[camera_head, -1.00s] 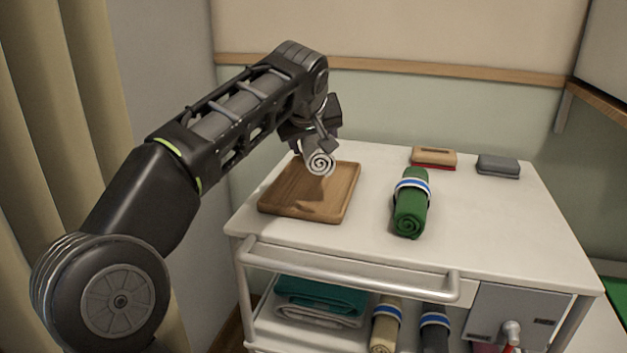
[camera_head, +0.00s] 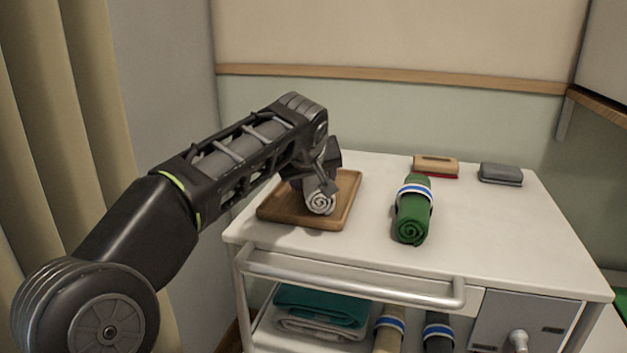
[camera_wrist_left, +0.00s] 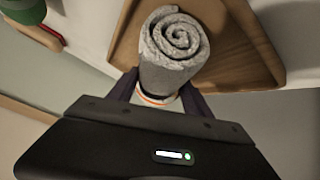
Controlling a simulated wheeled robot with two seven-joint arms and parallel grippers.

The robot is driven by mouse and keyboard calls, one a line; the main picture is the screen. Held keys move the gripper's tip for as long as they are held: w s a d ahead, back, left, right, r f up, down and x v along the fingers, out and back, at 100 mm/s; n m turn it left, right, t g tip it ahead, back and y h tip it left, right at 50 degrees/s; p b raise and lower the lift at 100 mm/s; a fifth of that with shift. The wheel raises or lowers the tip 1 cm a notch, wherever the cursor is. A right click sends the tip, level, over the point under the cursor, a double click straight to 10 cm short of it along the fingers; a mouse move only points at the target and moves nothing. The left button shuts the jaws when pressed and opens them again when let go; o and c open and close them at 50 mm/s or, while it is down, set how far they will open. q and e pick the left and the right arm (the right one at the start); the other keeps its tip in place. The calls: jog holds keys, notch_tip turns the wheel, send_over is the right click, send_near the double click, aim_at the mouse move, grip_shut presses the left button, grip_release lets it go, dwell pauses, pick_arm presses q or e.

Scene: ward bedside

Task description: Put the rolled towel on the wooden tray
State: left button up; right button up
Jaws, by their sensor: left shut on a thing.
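The rolled towel (camera_head: 320,203) is pale grey-white with a spiral end, and it shows large in the left wrist view (camera_wrist_left: 172,52) with an orange-edged white band. My left gripper (camera_head: 318,187) is shut on it around the band; the fingers also show in the left wrist view (camera_wrist_left: 158,92). The towel is over the wooden tray (camera_head: 275,209), at or just above its surface; I cannot tell if it touches. The tray lies on the cart's white top at the left, and in the left wrist view (camera_wrist_left: 240,50) it is behind the towel. My right gripper is not in view.
A green rolled towel (camera_head: 411,218) with a blue-white band lies right of the tray. A tan and red block (camera_head: 435,167) and a grey block (camera_head: 501,174) lie at the back. The cart's handrail (camera_head: 350,285) runs along the front. The cart top's right front is clear.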

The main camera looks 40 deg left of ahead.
pick_arm(q)
jog(key=shift+f, duration=0.1)
jog(key=o, duration=1.4)
jog(key=shift+o, duration=0.2)
jog(key=shift+s+d+r, duration=0.1)
jog(key=shift+r, duration=0.2)
jog(key=p+v, duration=0.1)
jog(key=v, duration=1)
jog(key=shift+s+r+p, duration=0.2)
jog(key=shift+p, duration=0.2)
